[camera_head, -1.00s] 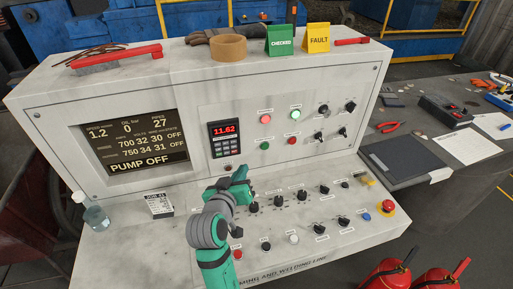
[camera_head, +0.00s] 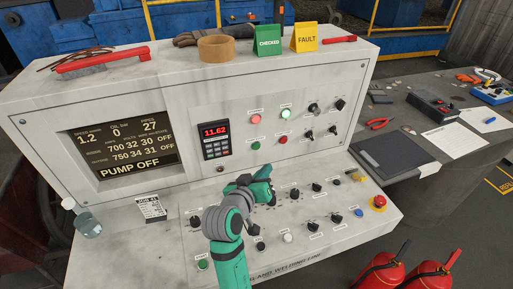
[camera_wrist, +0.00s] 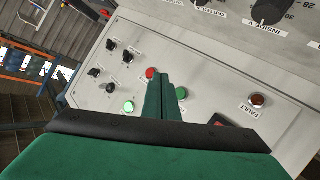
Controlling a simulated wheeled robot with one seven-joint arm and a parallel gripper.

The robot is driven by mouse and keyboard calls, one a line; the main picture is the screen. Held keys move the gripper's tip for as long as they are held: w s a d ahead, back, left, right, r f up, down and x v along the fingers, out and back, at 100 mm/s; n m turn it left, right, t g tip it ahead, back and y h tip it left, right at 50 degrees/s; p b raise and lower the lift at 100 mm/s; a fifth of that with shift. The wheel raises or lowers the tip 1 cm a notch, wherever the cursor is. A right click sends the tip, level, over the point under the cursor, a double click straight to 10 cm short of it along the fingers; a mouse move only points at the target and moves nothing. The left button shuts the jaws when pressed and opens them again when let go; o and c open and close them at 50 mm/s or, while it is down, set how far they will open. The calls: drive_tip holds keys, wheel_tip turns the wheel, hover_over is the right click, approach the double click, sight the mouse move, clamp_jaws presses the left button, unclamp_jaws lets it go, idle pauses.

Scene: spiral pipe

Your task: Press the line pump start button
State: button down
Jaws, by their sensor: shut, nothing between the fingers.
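The display (camera_head: 122,143) on the console's upright face reads PUMP OFF. A green button (camera_head: 256,146) and a red button (camera_head: 283,139) sit side by side right of the keypad (camera_head: 214,140); their labels are too small to read. Another green button (camera_head: 202,265) is at the lower left of the sloping desk. I cannot tell which button starts the line pump. My gripper (camera_head: 266,188) is shut and empty, in front of the upright face, below the green button in the picture. In the wrist view, its fingers (camera_wrist: 163,95) overlap the area between the red button (camera_wrist: 151,73) and the green button (camera_wrist: 181,93).
A lit green lamp (camera_head: 285,113) and a red lamp (camera_head: 257,118) are above the buttons. Black knobs (camera_head: 312,108) stand to their right. Several knobs and a red emergency stop (camera_head: 379,202) stick up from the desk. Fire extinguishers (camera_head: 382,272) stand at the lower right.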

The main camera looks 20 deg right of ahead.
drive_tip(key=w, duration=0.7)
drive_tip(key=shift+w+a, duration=0.1)
drive_tip(key=shift+w, duration=0.05)
idle(2.0)
drive_tip(key=shift+w, duration=0.25)
drive_tip(key=shift+w, duration=0.4)
idle(0.7)
drive_tip(key=shift+s, duration=0.8)
drive_tip(key=shift+s, duration=2.5)
